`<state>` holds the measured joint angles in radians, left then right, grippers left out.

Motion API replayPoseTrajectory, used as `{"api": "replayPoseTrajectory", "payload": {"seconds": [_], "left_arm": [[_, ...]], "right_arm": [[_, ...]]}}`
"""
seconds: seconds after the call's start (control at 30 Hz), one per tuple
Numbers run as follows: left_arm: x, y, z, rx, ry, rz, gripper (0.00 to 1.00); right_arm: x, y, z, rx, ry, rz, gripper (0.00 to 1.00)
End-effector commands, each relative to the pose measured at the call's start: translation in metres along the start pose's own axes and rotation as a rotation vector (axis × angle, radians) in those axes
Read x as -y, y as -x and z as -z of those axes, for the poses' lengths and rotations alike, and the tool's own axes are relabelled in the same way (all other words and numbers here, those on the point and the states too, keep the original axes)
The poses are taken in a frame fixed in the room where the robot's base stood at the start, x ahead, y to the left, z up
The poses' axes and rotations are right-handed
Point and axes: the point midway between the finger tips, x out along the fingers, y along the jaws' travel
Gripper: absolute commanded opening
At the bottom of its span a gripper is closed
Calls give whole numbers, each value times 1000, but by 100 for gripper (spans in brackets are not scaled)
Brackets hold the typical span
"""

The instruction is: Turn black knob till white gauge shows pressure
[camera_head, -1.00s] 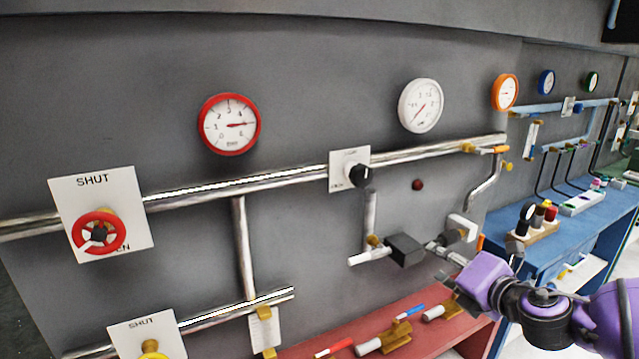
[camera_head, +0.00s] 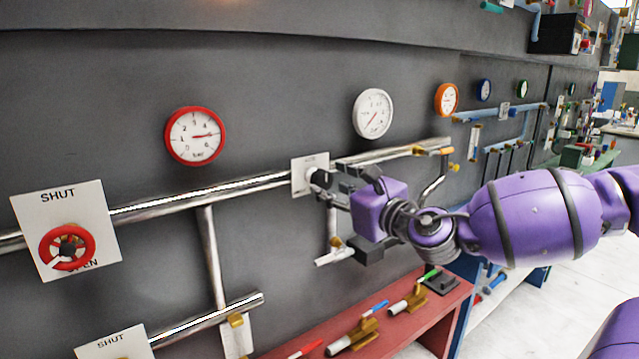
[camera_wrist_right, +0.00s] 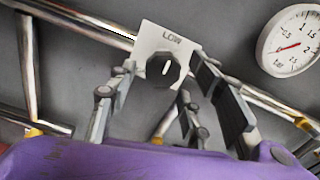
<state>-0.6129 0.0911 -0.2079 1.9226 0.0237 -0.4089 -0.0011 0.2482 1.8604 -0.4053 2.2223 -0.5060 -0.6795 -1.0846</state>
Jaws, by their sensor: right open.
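The black knob (camera_head: 320,178) sits on a white plate (camera_head: 303,176) on the pipe along the grey wall. In the right wrist view the knob (camera_wrist_right: 163,71) shows a white pointer mark, and the plate (camera_wrist_right: 150,42) reads "LOW". The white gauge (camera_head: 373,113) hangs above right of the knob; its red needle points to the lower left. The gauge also shows in the wrist view (camera_wrist_right: 292,42). My right gripper (camera_head: 333,184) is open at the knob, its fingertips (camera_wrist_right: 163,75) on either side; contact cannot be told. My left gripper is out of view.
A red-rimmed gauge (camera_head: 195,136) and a red valve wheel (camera_head: 67,247) on a "SHUT" plate are to the left. A red bench (camera_head: 318,329) with several tools stands below.

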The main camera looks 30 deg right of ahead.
Motion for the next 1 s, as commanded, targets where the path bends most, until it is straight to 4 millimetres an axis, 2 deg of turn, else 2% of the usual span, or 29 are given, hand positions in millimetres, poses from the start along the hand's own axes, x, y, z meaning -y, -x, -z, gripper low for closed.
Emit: {"api": "replayPoseTrajectory", "payload": {"seconds": [0.03,0.2,0.37,0.63,0.93,1.0], "left_arm": [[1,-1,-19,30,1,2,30],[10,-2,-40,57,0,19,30],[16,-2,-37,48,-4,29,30],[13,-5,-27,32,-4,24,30],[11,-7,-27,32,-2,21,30],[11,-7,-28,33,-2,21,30]], "right_arm": [[-2,-14,12,-12,-2,-2,46],[-2,-36,14,-15,-1,-3,46],[-1,-45,9,-10,-1,-1,46],[0,-45,4,-5,0,0,46],[-1,-44,5,-6,0,-2,6],[-1,-44,5,-6,-1,-2,4]]}}
